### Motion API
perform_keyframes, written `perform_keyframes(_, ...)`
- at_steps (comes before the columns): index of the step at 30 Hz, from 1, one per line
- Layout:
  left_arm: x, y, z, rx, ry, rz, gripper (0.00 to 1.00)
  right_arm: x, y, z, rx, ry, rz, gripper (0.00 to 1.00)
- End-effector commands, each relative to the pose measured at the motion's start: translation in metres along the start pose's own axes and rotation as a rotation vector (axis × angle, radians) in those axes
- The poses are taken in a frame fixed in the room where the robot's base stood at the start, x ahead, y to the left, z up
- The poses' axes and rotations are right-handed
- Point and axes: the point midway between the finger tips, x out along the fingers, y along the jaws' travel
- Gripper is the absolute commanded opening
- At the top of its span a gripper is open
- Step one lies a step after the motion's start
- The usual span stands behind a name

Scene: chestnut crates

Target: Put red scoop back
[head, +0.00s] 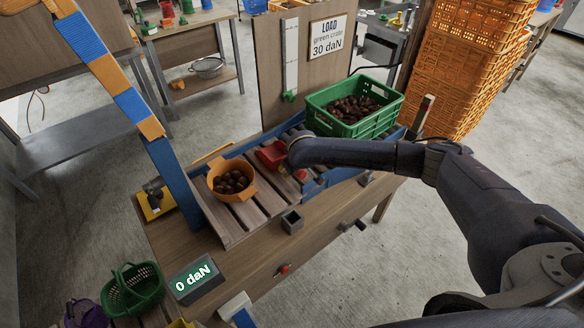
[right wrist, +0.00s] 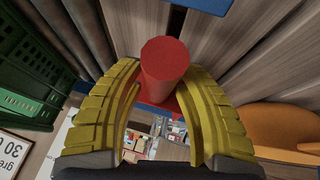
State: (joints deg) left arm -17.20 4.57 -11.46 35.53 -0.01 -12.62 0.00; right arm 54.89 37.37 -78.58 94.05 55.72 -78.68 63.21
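The red scoop (head: 271,153) lies at the far side of the slatted platform (head: 229,226), between the orange bowl (head: 232,180) and the green crate (head: 353,105). My right gripper (head: 298,160) is at the scoop. In the right wrist view its yellow fingers (right wrist: 162,68) close in on both sides of the scoop's round red handle (right wrist: 165,62) and appear to touch it. The bowl and the crate both hold chestnuts. My left gripper is in neither view.
A display (head: 193,278) reading 0 daN stands at the bench's front left. A sign (head: 327,37) reads "LOAD green crate 30 daN". A small dark box (head: 292,221) sits before the platform. A green basket (head: 132,290) is at lower left. Orange crates (head: 468,65) are stacked behind.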

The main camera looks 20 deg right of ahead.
Motion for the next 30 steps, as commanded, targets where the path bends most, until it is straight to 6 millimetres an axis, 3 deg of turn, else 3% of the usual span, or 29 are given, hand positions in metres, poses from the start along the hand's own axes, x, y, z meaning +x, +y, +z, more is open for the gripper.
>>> perform_keyframes(14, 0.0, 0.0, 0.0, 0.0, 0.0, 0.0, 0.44, -0.008, 0.0, 0.0, 0.0, 0.001, -0.001, 0.46)
perform_keyframes(30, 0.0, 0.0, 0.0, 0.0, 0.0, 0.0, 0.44, -0.094, 0.0, -0.001, -0.002, 0.002, -0.001, 0.46)
